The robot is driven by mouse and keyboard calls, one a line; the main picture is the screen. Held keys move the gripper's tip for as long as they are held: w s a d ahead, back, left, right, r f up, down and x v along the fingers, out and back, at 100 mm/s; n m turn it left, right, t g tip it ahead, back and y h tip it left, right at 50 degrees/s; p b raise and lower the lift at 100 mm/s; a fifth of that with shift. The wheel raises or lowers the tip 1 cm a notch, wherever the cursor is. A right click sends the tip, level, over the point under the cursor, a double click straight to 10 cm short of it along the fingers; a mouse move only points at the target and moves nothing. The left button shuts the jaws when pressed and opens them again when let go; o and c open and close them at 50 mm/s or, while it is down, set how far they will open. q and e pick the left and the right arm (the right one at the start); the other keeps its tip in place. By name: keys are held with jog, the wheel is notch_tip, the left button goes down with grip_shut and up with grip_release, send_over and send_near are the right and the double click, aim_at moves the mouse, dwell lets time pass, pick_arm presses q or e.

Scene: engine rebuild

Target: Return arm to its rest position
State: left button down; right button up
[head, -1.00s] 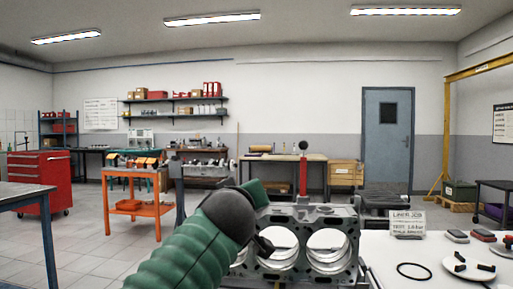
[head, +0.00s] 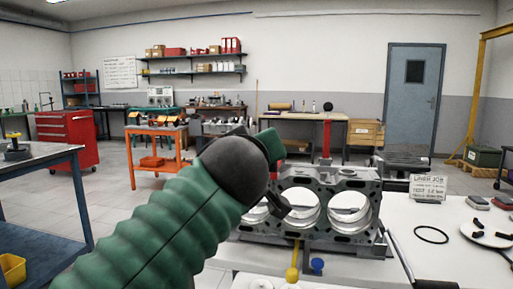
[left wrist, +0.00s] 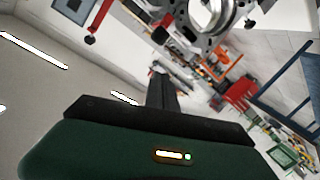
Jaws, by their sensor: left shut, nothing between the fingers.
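My left arm (head: 165,235), green and ribbed with a dark rounded joint, reaches in from the lower left in the head view. Its gripper (head: 282,208) shows as a small dark tip in front of the engine block (head: 345,181); whether it touches cannot be told. The gripper is shut and empty. In the left wrist view the dark gripper (left wrist: 163,92) points up the picture, and part of the block (left wrist: 207,18) shows at the top. The block is grey metal with large round bores and stands on the light worktop. My arm hides its left part. My right gripper is not in view.
On the light worktop (head: 455,265) are a black ring (head: 431,234), a liner sign (head: 428,188) and a round white dish (head: 490,234) with dark pieces. Yellow (head: 292,273) and blue (head: 317,265) knobbed items stand before the block. A blue-framed table (head: 40,156) stands at left.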

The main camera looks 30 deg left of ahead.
pick_arm(q)
jog(key=shift+v, duration=1.2)
